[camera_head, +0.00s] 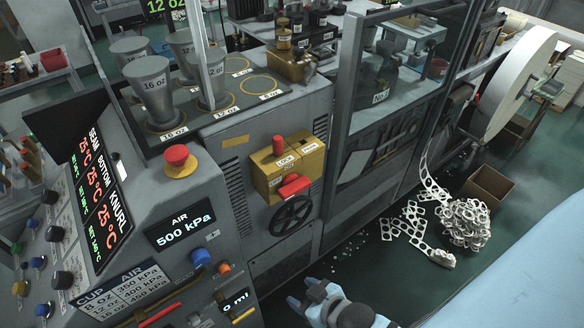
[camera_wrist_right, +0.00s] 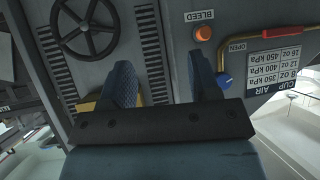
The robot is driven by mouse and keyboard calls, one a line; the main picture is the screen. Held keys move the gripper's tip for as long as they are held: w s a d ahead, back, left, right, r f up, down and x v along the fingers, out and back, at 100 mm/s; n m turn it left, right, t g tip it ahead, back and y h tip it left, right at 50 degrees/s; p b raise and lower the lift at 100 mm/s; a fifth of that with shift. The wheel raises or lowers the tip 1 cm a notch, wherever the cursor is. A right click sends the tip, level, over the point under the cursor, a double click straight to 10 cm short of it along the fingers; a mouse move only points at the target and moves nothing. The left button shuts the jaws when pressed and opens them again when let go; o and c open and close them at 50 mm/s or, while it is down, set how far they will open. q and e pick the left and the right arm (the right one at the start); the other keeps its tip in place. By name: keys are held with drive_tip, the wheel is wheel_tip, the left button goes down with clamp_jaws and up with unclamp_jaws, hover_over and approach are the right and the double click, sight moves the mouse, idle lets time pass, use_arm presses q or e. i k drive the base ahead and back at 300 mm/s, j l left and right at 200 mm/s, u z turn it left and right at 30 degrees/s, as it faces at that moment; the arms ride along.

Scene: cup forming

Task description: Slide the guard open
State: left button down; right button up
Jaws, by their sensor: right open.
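The guard (camera_head: 352,75) is a dark-framed clear panel at the top centre-right of the head view. It stands across the front of the forming station, and machine parts show through it. I cannot tell which part of it is a handle. My right gripper (camera_head: 306,294) is at the bottom of the head view, low in front of the machine and well apart from the guard. In the right wrist view my right gripper (camera_wrist_right: 165,78) is open with nothing between its fingers, facing the grey cabinet front. My left gripper is not in view.
A yellow lock box (camera_head: 288,168) with red parts and a black handwheel (camera_head: 291,216) project from the cabinet. A red stop button (camera_head: 177,157) tops the control panel. Scrap webbing (camera_head: 465,222) and a cardboard box (camera_head: 488,186) lie on the floor at right.

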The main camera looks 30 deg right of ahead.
sight(422, 9)
drive_tip(key=z, duration=1.65)
